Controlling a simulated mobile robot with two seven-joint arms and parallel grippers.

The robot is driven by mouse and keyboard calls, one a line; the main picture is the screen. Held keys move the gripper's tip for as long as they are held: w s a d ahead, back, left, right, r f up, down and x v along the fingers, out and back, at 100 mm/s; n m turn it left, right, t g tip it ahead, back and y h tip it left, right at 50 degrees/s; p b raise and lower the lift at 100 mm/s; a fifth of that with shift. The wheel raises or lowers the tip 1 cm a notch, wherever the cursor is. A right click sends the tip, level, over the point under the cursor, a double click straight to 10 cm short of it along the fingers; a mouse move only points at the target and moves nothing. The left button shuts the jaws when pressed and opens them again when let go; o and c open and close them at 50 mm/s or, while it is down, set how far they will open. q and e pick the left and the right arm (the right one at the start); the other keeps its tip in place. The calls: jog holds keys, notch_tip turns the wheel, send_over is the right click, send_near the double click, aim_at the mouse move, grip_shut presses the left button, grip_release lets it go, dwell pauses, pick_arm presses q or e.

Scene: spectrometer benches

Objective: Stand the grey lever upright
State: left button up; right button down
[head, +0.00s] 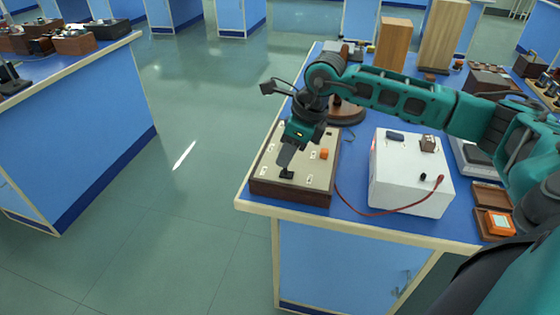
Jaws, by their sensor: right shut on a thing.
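A wooden box with a beige panel on top (268,184) sits at the front left corner of the blue bench. My right gripper (287,171) comes down onto the near part of this panel. It is shut on a small dark piece there, which I take to be the grey lever; the fingers hide most of it, so I cannot tell its tilt. An orange knob (324,154) and several small pale labels are on the same panel. My left gripper is not in view.
A white instrument box (405,185) with a red cable stands to the right of the panel. An orange-topped item (499,223) lies at the bench's right. Two tall wooden blocks (394,45) stand at the back. Open floor lies left of the bench.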

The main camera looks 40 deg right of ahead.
jog(key=shift+s+d+f+t+y+b, duration=0.3)
jog(key=shift+f+t+b, duration=0.1)
jog(key=shift+b, duration=0.55)
jog(key=shift+s+d+r+t, duration=0.1)
jog(key=shift+r+t, duration=0.1)
jog(key=shift+t, duration=0.1)
jog(key=shift+r+y+b, duration=0.2)
jog(key=shift+y+b, duration=0.1)
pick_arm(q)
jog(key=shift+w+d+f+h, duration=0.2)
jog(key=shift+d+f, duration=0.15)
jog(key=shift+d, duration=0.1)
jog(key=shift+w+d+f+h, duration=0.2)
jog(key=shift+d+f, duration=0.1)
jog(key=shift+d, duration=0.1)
pick_arm(e)
jog(key=c, duration=1)
grip_release()
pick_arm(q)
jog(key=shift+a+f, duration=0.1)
pick_arm(e)
jog(key=shift+o, duration=0.2)
